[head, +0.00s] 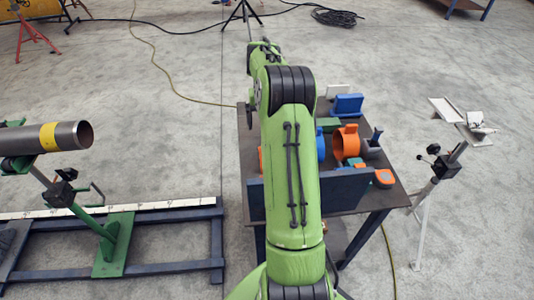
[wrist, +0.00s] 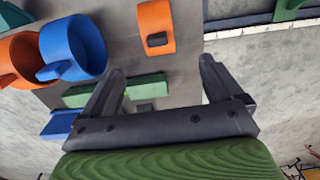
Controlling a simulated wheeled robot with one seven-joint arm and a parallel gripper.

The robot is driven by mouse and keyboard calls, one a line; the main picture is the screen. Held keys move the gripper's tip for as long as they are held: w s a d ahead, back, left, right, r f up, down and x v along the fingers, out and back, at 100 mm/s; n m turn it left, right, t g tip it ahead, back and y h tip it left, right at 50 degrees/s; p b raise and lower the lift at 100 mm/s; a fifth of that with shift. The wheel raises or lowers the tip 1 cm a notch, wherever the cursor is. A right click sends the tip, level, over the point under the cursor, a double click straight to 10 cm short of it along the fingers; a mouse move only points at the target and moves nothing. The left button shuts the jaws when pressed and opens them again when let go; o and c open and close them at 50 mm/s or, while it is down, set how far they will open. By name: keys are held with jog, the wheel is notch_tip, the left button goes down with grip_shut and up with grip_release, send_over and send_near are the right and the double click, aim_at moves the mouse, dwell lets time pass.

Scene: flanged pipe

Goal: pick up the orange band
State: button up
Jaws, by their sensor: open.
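Two orange pieces could be the orange band. One is a wide open ring with a tab, the orange ring (head: 346,143), standing on the table; it shows cut off at the left edge of the wrist view (wrist: 15,62). The other is a curved orange piece (wrist: 156,18) with a dark block on it, at the top of the wrist view; in the head view only an orange sliver (head: 261,158) shows beside my arm. My gripper (wrist: 162,70) is open, with nothing between its fingers. The curved piece appears beyond the fingertips, apart from them.
A blue ring (wrist: 73,48) with a handle stands beside the orange ring. The table (head: 345,202) also holds a blue block (head: 348,104), green pieces and a small orange item (head: 384,177). A pipe (head: 50,137) on a stand is at left; a white stand (head: 425,200) is at right.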

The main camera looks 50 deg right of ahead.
jog(key=f+b, duration=0.1)
jog(key=f, duration=0.5)
jog(key=f+b, duration=0.1)
jog(key=f, duration=0.5)
jog(key=shift+s+d, duration=0.1)
jog(key=shift+s, duration=0.1)
jog(key=shift+r, duration=0.1)
jog(key=c, duration=1.2)
jog(key=shift+r, duration=0.1)
